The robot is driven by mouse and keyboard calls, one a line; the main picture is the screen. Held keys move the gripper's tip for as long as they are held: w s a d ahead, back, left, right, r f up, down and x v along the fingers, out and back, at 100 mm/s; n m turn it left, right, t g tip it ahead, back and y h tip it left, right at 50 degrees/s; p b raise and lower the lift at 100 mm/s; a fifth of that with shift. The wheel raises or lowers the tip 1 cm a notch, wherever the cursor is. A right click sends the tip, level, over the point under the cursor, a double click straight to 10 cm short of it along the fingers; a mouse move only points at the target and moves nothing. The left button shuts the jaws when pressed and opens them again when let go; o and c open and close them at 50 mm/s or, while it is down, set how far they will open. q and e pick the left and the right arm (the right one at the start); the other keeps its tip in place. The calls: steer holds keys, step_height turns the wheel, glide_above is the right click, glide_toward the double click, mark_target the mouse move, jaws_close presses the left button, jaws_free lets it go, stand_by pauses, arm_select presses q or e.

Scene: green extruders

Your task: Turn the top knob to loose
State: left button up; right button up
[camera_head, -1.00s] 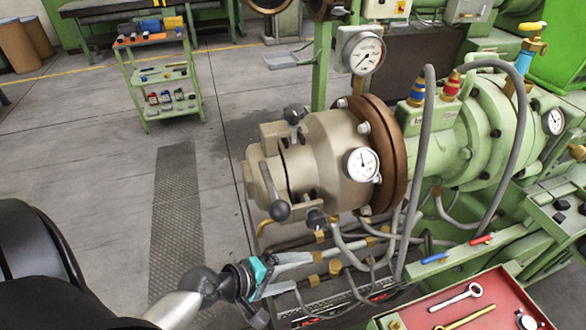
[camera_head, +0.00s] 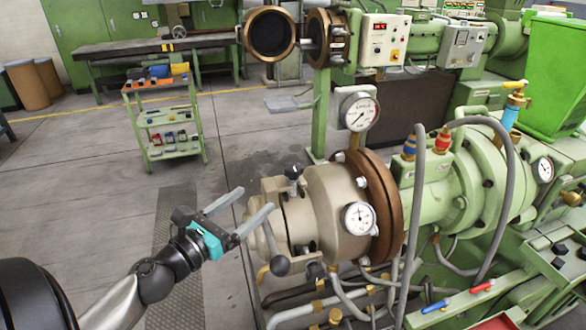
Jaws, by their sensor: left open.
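The extruder's beige head (camera_head: 335,212) stands in the middle of the view. A dark top knob (camera_head: 293,172) sits on a short stem on the head's upper left side. My right gripper is not in view.
Two pressure gauges (camera_head: 359,112) and grey hoses (camera_head: 415,210) are around the head. A brown flange (camera_head: 381,205) joins it to the green barrel (camera_head: 440,190). A green trolley (camera_head: 160,118) stands back left. The floor (camera_head: 105,180) left of the head is clear.

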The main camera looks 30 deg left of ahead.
mark_target(287, 173)
arm_select(q)
steer(key=w, duration=0.4)
steer(key=w+p, duration=0.1)
steer(key=w, duration=0.3)
steer(key=w+d+p, duration=0.1)
steer(key=w, duration=0.3)
steer(key=shift+w+r, duration=0.1)
steer(key=shift+w, duration=0.3)
steer(key=shift+w+d, duration=0.15)
steer(key=shift+w, duration=0.9)
steer(key=shift+c, duration=0.3)
